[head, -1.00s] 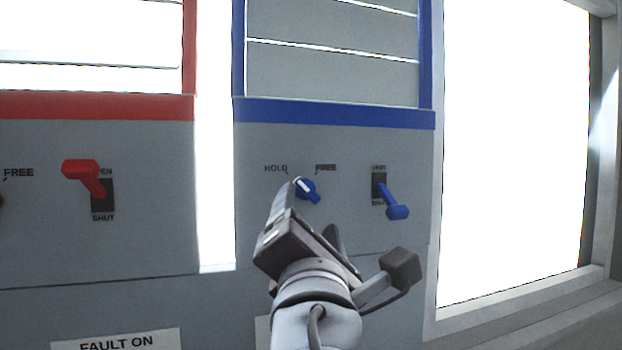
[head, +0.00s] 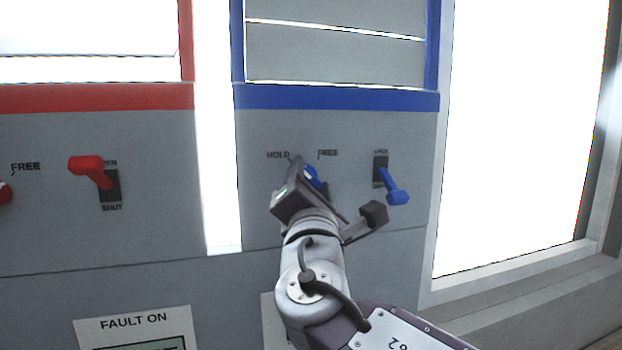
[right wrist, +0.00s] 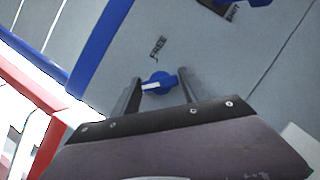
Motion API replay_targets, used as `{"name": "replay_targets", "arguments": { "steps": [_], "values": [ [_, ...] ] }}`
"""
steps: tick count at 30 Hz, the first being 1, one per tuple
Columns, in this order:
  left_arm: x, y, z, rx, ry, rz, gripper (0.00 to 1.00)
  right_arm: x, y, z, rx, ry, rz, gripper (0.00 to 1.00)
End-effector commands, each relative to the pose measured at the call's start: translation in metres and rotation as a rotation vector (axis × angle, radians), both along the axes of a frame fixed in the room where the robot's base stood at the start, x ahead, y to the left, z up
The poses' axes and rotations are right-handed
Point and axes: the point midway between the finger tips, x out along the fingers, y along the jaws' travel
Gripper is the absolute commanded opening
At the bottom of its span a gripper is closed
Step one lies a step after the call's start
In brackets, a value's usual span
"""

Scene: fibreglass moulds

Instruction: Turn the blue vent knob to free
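The blue vent knob (head: 313,178) sits on the grey panel under the blue frame, between the HOLD and FREE labels and partly hidden by my gripper. In the right wrist view the knob (right wrist: 160,83) shows between the two fingers, its white pointer mark toward the left finger. My right gripper (head: 308,172) is open around the knob. In the right wrist view its fingers (right wrist: 158,86) stand on either side, with the right finger very close to the knob; contact is not clear. The FREE label (right wrist: 158,47) is beyond the knob. My left gripper is not in view.
A blue lever (head: 394,188) on a slot is just right of the knob, pointing down. A red lever (head: 90,172) and a red knob (head: 4,192) are on the left panel. A bright window is at right.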

Motion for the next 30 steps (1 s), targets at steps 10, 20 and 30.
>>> {"name": "replay_targets", "arguments": {
  "steps": [10,20,30],
  "values": [
    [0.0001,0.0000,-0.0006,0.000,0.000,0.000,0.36,-0.0002,0.0004,-0.0005,0.013,0.005,0.000,0.09],
    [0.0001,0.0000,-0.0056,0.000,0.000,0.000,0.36,-0.0004,0.0014,-0.0006,0.176,0.058,0.002,0.09],
    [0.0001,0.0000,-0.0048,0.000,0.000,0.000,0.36,-0.0005,0.0021,0.0015,0.480,0.159,0.002,0.09]
  ]
}}
